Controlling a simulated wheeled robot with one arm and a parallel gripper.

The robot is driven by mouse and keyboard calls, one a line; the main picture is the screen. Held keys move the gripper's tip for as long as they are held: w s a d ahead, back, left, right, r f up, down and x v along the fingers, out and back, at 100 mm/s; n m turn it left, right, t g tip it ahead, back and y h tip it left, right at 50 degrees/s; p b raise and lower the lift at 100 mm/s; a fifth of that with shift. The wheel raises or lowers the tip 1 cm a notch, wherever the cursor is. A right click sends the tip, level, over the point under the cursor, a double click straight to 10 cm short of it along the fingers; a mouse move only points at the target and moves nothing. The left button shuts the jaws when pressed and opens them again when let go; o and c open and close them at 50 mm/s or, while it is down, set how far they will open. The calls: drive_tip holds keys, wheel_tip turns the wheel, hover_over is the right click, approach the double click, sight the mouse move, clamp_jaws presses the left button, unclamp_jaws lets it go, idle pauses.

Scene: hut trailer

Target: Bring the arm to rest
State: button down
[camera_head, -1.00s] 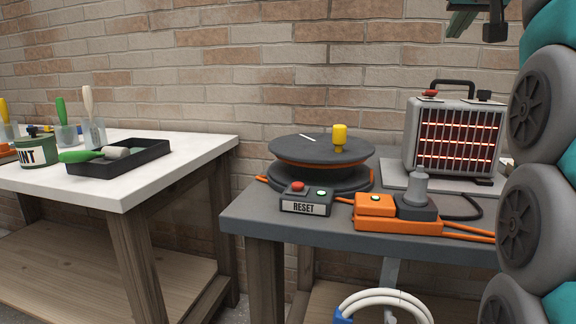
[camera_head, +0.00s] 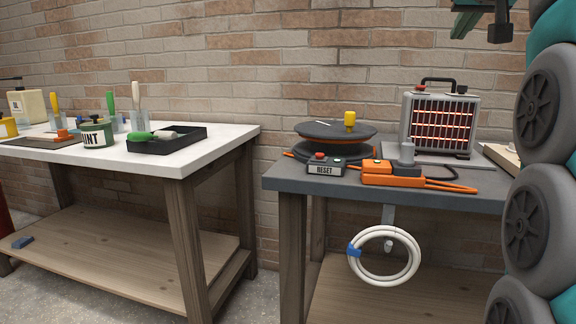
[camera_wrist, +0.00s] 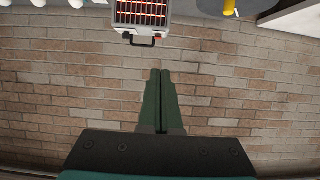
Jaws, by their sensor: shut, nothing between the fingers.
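My gripper (camera_wrist: 161,103) shows in the wrist view with its two green fingers together and nothing between them. The brick wall fills the view behind it. In the head view, part of my arm runs down the right edge, and a dark green part of it shows at the top right. The fingertips are not clear in the head view. In the wrist view the heater (camera_wrist: 140,14) is at the top edge, apart from the fingers.
The grey bench (camera_head: 440,197) holds the glowing heater (camera_head: 438,125), the cable reel (camera_head: 320,131), the reset box (camera_head: 325,168) and an orange power strip (camera_head: 392,180). A white hose coil (camera_head: 352,262) hangs below. The white table (camera_head: 215,146) at left holds paint things.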

drive_tip(key=s+a+f+n+g+y, duration=0.1)
drive_tip(key=s+a+f+g, duration=0.25)
drive_tip(key=f, duration=1.15)
drive_tip(key=s+a+f+g+y, duration=0.25)
drive_tip(key=a+f+g, duration=0.2)
drive_tip(key=f, duration=1.05)
drive_tip(key=s+a+f+n+g, duration=0.1)
drive_tip(key=s+a+f+g, duration=0.2)
drive_tip(key=s+f, duration=1.1)
drive_tip(key=s+a+f+n+g, duration=0.1)
drive_tip(key=s+a+f+g, duration=0.3)
drive_tip(key=s+f, duration=0.9)
drive_tip(key=s, duration=0.3)
drive_tip(key=shift+a+f, duration=0.2)
drive_tip(key=shift+f, duration=0.15)
